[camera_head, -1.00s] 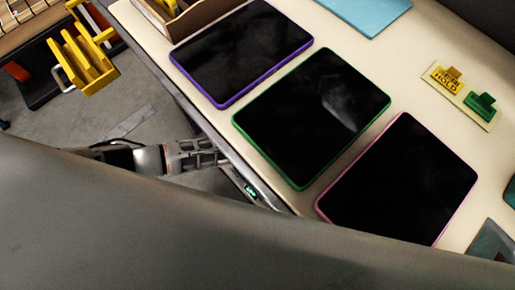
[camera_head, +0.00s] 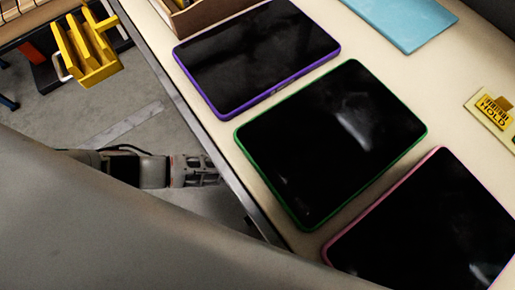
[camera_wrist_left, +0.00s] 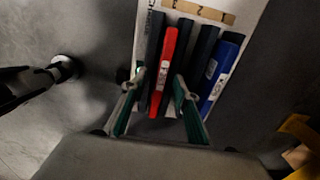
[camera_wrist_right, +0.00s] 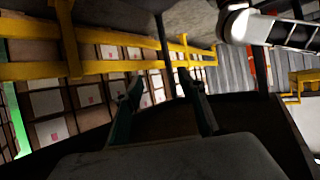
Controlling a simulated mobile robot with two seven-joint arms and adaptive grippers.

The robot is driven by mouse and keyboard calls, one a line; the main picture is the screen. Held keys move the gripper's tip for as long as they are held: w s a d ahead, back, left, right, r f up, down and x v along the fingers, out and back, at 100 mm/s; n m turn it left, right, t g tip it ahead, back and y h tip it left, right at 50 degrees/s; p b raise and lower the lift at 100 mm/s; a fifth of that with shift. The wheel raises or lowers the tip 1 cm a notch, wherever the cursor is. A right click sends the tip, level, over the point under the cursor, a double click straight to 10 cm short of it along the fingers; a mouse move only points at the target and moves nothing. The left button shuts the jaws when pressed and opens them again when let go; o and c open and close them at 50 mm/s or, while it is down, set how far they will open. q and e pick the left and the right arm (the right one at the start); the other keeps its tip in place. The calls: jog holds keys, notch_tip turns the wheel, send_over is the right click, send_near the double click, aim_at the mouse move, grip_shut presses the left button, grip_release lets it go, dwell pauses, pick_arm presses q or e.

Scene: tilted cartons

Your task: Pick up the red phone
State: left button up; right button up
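A slim red item (camera_wrist_left: 163,72), likely the red phone, stands in a pale holder (camera_wrist_left: 148,28) in the left wrist view, among dark items and a blue one (camera_wrist_left: 219,78). My left gripper (camera_wrist_left: 157,97) is open, with one finger on each side of the red item's lower end in the picture; I cannot tell whether they touch it. My right gripper (camera_wrist_right: 163,98) is open and empty in the right wrist view. The head view shows no red phone. A mechanical arm part there is partly hidden by a large grey shape.
The head view shows a pale tabletop (camera_head: 400,72) with purple-edged (camera_head: 257,55), green-edged (camera_head: 330,145) and pink-edged (camera_head: 430,235) tablets, and a blue panel (camera_head: 405,20). A yellow rack (camera_head: 88,50) stands beyond its edge.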

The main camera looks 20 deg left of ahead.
pick_arm(q)
jog(key=shift+w+r, duration=0.1)
grip_shut()
jog(key=shift+w+r, duration=0.1)
jog(key=shift+r, duration=0.3)
jog(key=shift+w+r+p, duration=0.15)
jog(key=shift+r+p, duration=0.45)
jog(key=shift+r, duration=0.1)
notch_tip(320, 180, up, 7)
jog(key=p, duration=0.3)
jog(key=shift+w+f, duration=0.1)
jog(key=shift+f, duration=0.1)
jog(key=r+p, duration=0.1)
jog(key=r, duration=0.1)
jog(key=r+p, duration=0.1)
jog(key=p, duration=0.1)
jog(key=shift+s+r, duration=0.35)
pick_arm(e)
jog(key=shift+n+h, duration=0.7)
jog(key=d, duration=0.4)
jog(key=shift+s+d+r, duration=0.15)
jog(key=shift+s+d, duration=0.05)
jog(key=shift+d, duration=0.2)
